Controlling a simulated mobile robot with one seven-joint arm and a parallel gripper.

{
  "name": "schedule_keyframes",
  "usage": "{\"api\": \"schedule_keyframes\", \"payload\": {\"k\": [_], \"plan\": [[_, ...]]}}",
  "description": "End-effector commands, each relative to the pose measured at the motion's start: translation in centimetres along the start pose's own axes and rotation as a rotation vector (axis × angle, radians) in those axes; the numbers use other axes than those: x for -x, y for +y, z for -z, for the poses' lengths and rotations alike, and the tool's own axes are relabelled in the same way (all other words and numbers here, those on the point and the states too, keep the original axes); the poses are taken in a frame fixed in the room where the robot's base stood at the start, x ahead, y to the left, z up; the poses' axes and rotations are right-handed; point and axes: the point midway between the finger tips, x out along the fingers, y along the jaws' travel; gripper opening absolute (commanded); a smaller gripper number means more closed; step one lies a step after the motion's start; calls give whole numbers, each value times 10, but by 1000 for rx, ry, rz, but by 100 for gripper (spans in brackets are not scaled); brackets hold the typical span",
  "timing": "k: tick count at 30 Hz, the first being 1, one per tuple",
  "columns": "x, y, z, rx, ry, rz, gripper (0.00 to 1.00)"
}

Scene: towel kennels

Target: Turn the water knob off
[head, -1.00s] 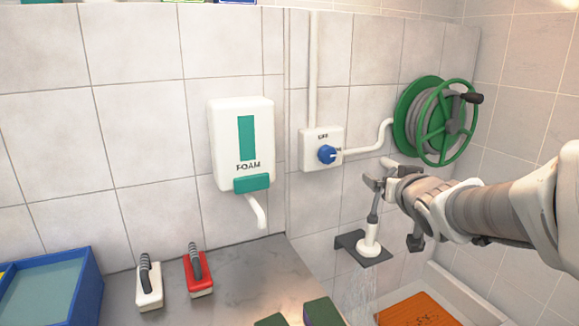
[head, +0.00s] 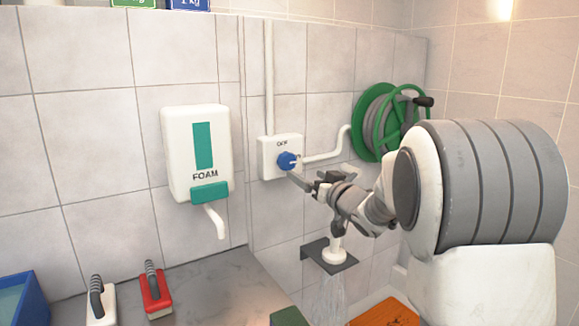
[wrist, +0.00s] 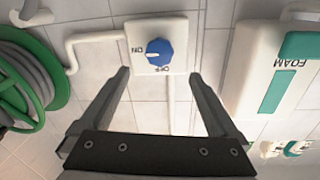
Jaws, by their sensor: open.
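The blue water knob (head: 289,160) sits on a white wall box (head: 267,158) marked OFF above it. In the wrist view, which is upside down, the knob (wrist: 158,51) has its white pointer toward ON. My gripper (head: 302,179) is just below and right of the knob in the head view, apart from it. In the wrist view my gripper (wrist: 159,75) is open and empty, its fingers on either side of the knob's line. Water sprays from the shower head (head: 335,252) on its bracket.
A green hose reel (head: 373,122) is mounted right of the box, joined by a white pipe (head: 325,156). A FOAM dispenser (head: 180,150) hangs to the left. A red-based brush (head: 155,295) and a white-based one (head: 100,308) lie on the counter (head: 215,290).

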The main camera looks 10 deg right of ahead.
Motion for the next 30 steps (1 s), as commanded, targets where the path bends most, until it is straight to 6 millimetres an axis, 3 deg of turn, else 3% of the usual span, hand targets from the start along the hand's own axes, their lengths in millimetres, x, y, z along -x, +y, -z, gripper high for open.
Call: {"api": "schedule_keyframes", "payload": {"k": [6, 15, 21, 30], "plan": [[-44, 0, -1, 2, -1, 0, 96], [-90, 0, 0, 1, 1, 0, 96], [-104, 0, 0, 1, 0, -2, 96], [-107, 1, 0, 1, 0, -3, 96]]}}
